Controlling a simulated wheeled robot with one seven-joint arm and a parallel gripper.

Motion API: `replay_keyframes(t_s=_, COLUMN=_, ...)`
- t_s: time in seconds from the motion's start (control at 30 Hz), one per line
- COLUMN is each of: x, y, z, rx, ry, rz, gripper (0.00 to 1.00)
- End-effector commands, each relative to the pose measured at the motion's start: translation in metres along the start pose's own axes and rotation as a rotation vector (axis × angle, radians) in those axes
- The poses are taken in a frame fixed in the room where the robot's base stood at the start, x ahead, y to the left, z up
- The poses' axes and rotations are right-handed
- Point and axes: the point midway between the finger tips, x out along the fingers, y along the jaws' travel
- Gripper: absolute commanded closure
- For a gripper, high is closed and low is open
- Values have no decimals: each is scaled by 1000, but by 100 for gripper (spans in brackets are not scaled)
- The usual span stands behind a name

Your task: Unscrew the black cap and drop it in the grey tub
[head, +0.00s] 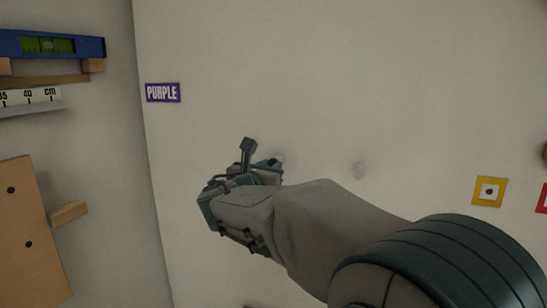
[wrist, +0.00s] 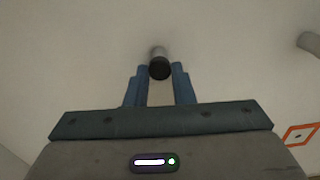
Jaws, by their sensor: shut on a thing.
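The black cap (wrist: 160,69) sits on the end of a short pale stub (wrist: 158,52) that stands out from the wall in the wrist view. My gripper (wrist: 159,72) has its two blue fingers on either side of the cap, shut on it. In the head view my gripper (head: 266,163) is at the pale wall, and its own body hides the cap. A bit of pale stub seems to show just past the fingertips there. No grey tub is visible in either view.
A purple label (head: 163,92) and a yellow square (head: 489,192) are on the wall. A spirit level (head: 50,44) and wooden board (head: 28,235) are at left.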

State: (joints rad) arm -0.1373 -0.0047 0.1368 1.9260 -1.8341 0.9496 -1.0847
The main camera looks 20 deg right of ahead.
Motion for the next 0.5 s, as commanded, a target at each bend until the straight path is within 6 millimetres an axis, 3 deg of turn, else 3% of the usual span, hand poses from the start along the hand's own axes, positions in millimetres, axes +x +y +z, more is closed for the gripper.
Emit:
replay_keyframes(t_s=0.27, x=0, y=0, z=-1, rx=-21, ry=1, rz=-1, gripper=93)
replay_keyframes(t_s=0.5, x=0, y=-1, z=-1, rx=-266, ry=1, rz=-1, gripper=93)
